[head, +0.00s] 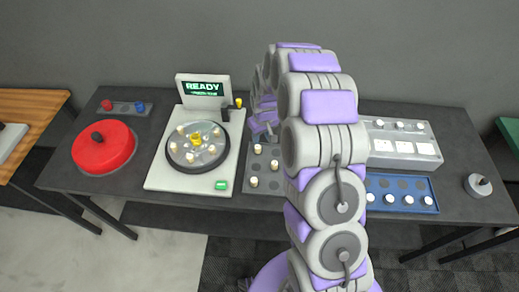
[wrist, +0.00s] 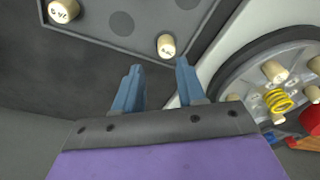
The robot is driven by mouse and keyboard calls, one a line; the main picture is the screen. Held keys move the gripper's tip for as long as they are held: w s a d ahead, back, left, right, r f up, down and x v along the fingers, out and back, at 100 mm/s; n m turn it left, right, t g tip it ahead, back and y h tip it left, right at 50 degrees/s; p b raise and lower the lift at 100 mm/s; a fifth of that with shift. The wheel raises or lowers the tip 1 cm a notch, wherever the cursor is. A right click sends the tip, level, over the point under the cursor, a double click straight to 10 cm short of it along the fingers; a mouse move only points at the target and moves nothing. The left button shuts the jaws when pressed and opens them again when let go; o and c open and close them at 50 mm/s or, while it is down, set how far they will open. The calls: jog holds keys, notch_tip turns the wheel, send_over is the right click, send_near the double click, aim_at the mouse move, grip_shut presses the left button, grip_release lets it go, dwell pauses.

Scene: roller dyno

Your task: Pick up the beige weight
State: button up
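Beige cylindrical weights sit upright on a dark grey tray (head: 264,198), including a front one (head: 254,181), a middle one (head: 274,165) and a back one (head: 257,149). In the wrist view, one beige weight (wrist: 166,45) stands just beyond my fingertips, between their lines, with a gap. Another beige weight (wrist: 63,10) with a dark marking on its top is at the upper left. My gripper (wrist: 156,72) is open, with two blue-grey fingers apart and nothing between them. In the head view my arm hides part of the tray.
Left of the tray is a white machine (head: 160,176) with a "READY" screen (head: 204,88) and a wheel (head: 181,158) carrying beige pegs and a yellow spring. A red disc (head: 104,150) is far left. A blue tray (head: 388,184) of white weights and a white box (head: 398,147) are right.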

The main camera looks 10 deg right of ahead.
aim_at(258, 147)
jog(key=f, duration=0.1)
jog(key=a+f, duration=0.1)
jog(key=f, duration=0.1)
jog(key=shift+w+a+f, duration=0.1)
jog(key=shift+w+a, duration=0.05)
jog(key=shift+a, duration=0.15)
jog(key=f, duration=0.4)
jog(key=shift+w+d+f+b, duration=0.2)
jog(key=shift+d+b, duration=0.2)
jog(key=shift+a+r, duration=0.1)
jog(key=shift+a, duration=0.05)
jog(key=shift+c, duration=0.2)
jog(key=shift+a, duration=0.25)
jog(key=c, duration=0.5)
jog(key=shift+d, duration=0.1)
grip_shut()
jog(key=shift+d, duration=0.15)
